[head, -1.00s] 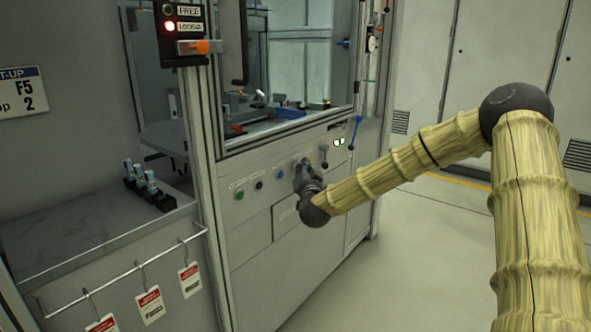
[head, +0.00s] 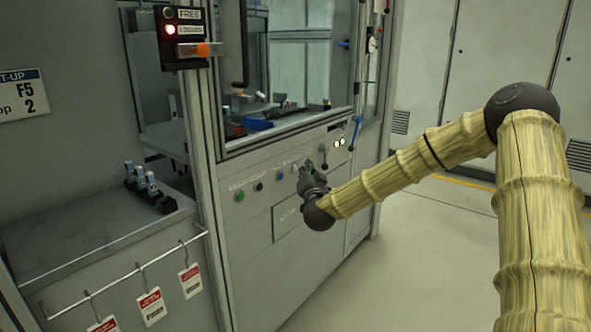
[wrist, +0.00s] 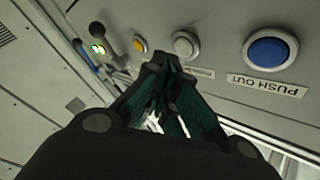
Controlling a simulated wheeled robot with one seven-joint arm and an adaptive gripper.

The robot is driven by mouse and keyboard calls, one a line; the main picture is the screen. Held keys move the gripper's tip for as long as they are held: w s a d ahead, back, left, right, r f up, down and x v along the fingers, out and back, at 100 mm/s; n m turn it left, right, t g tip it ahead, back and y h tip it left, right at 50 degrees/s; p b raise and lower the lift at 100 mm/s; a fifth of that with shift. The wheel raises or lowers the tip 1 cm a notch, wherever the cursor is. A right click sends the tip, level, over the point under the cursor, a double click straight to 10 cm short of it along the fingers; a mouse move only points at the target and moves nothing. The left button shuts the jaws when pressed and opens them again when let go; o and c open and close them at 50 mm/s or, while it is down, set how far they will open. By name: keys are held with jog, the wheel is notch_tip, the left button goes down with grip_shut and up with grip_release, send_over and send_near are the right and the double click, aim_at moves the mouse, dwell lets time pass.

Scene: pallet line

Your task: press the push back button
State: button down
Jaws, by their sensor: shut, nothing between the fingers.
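The panel holds a row of push buttons. In the wrist view a large blue button (wrist: 270,50) is labelled PUSH OUT. Beside it is a whitish button (wrist: 186,44); its small label (wrist: 200,73) is partly covered by my fingers and unreadable, so I cannot confirm it is push back. A yellow button (wrist: 140,45) is farther along. My gripper (head: 304,170) is shut and empty, just in front of the panel. In the wrist view its fingertips (wrist: 172,66) appear just below the whitish button, seemingly apart from it.
A black-knobbed lever (head: 323,158) and lit indicators (head: 341,143) are right of the buttons. A green button (head: 239,195) is at the row's left. Behind the window lies a blue part (head: 258,125). Floor at right is clear.

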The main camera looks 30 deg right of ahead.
jog(key=shift+s+d, duration=0.1)
jog(key=shift+s, duration=0.1)
jog(key=s, duration=0.1)
jog(key=s+d+p, duration=0.1)
jog(key=s, duration=0.1)
jog(key=s+p, duration=0.1)
jog(key=shift+s+d, duration=0.15)
jog(key=shift+d, duration=0.2)
dwell(0.3)
dwell(0.5)
